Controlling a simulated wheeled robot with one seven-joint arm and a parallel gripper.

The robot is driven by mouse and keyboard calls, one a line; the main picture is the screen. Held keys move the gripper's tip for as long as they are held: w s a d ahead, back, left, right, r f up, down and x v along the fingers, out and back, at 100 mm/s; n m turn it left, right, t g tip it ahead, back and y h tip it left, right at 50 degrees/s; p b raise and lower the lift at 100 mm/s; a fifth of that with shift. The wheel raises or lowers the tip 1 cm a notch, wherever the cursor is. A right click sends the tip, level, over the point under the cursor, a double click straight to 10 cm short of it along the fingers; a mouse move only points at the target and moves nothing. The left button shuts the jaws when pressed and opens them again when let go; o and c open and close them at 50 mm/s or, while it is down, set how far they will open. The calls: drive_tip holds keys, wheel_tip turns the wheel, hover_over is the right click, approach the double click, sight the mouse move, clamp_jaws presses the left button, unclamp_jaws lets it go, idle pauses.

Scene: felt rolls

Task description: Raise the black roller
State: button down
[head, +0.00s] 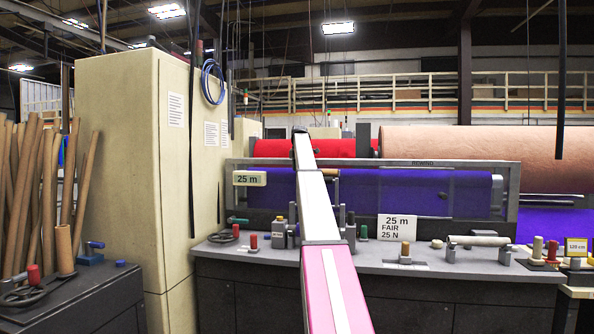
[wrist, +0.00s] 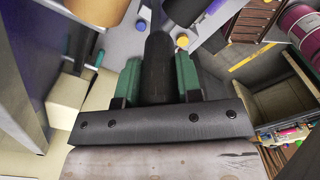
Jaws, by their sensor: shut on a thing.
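In the wrist view, the black roller (wrist: 158,72) is a dark, rounded bar standing between the two green fingers of my gripper (wrist: 158,85). The fingers are shut on it, one on each side. Its lower end is hidden behind my dark gripper body. In the head view, my pink and white arm reaches forward over the bench, and its far end lies in front of the red roll (head: 276,148). The fingers and the black roller cannot be made out there.
A grey bench (head: 400,262) carries small handles, knobs and a 25 m sign (head: 397,227). Behind it are a purple felt roll (head: 410,193) and a large pink roll (head: 480,150). A tall beige cabinet (head: 120,170) and several cardboard tubes (head: 40,190) stand at left.

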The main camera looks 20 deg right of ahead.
drive_tip(key=shift+w+d, duration=0.25)
drive_tip(key=shift+d, duration=0.2)
drive_tip(key=c, duration=1.1)
unclamp_jaws()
drive_tip(key=shift+d+f, duration=0.15)
drive_tip(key=shift+d, duration=0.05)
drive_tip(key=shift+o, duration=0.2)
drive_tip(key=shift+a, duration=0.15)
